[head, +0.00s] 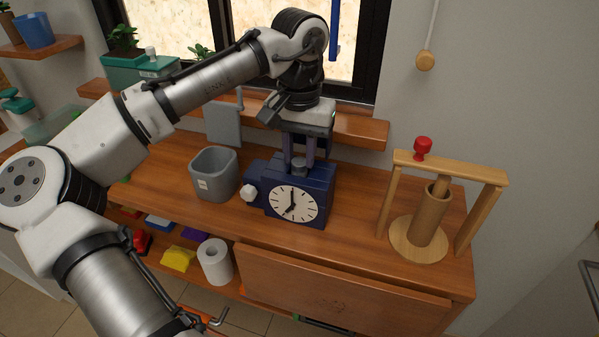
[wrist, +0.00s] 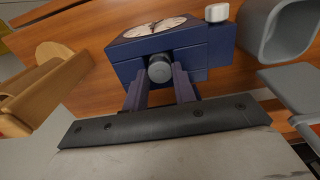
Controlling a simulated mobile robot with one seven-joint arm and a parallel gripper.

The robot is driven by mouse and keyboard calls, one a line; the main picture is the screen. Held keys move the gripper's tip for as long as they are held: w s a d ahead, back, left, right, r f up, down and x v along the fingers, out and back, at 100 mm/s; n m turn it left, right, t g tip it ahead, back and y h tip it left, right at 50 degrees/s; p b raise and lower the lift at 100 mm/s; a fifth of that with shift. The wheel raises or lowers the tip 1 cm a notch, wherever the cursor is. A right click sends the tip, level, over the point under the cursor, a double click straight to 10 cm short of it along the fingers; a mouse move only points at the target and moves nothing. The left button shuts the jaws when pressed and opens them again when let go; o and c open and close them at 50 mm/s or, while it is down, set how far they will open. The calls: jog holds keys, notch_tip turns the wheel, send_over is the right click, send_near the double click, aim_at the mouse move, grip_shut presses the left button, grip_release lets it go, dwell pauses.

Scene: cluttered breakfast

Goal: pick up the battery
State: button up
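The battery appears to be the short grey cylinder (head: 299,168) at the top of the dark blue clock (head: 319,180); in the wrist view its round grey end (wrist: 160,69) faces the camera. I cannot tell how deep it sits in the clock. My gripper (head: 299,160) points down over the clock, its two blue-purple fingers on either side of the cylinder. In the wrist view my gripper (wrist: 160,80) has its fingers apart, with the cylinder between their tips. Contact with the cylinder is not clear, and the fingers do not look closed on it.
A grey bin (head: 214,176) stands left of the clock, close to its white knob (head: 249,193). A wooden frame (head: 450,170) with a red knob (head: 422,147) and a wooden tube (head: 430,217) stands to the right. Bare tabletop (head: 355,215) lies between clock and frame.

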aim_at(299, 160)
grip_shut()
jog(key=shift+r, duration=0.1)
notch_tip(299, 160, up, 20)
jog(key=p, duration=0.1)
jog(key=shift+p, duration=0.3)
dwell(0.3)
